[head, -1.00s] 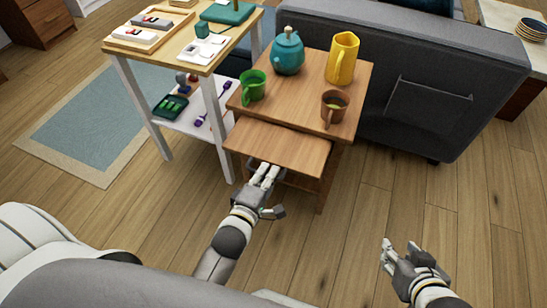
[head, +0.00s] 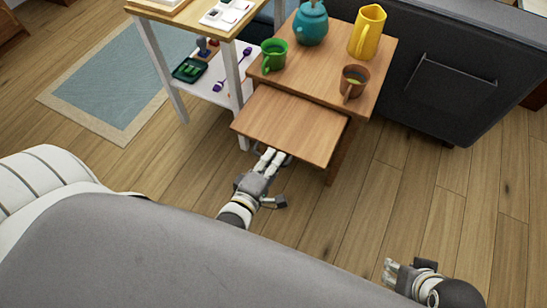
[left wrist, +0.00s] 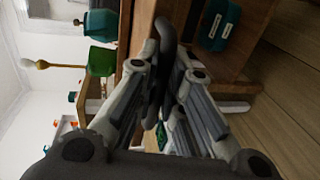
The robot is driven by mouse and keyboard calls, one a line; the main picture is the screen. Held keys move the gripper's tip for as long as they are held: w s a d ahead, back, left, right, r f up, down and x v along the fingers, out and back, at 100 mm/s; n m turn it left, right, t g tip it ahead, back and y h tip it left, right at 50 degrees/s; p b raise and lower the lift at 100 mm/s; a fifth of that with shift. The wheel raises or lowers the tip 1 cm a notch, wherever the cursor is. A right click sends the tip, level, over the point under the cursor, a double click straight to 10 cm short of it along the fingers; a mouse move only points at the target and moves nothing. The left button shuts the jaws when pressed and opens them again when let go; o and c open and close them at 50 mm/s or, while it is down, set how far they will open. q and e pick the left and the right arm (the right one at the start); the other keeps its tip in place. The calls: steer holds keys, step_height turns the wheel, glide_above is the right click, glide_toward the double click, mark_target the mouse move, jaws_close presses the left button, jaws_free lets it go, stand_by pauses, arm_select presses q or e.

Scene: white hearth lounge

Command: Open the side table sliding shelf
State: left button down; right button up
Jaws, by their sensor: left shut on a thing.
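The side table (head: 375,85) is light wood, and its sliding shelf (head: 290,122) sticks out well past the tabletop toward me. My left gripper (head: 272,156) is at the shelf's front edge. In the left wrist view its fingers are shut on a dark handle (left wrist: 166,38). The handle is mostly hidden under the shelf edge in the head view. My right gripper (head: 402,272) hangs low at the right over bare floor, and its finger opening is unclear.
On the tabletop stand a teal teapot (head: 310,25), a yellow pitcher (head: 366,33), a green mug (head: 273,57) and a brown mug (head: 354,80). A white-legged shelf unit (head: 235,80) stands close at the left. A dark grey sofa (head: 450,75) is behind right. Floor at right is clear.

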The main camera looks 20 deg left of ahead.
arm_select(q)
steer(key=c, duration=1.8)
jaws_free()
steer(key=v, duration=1.2)
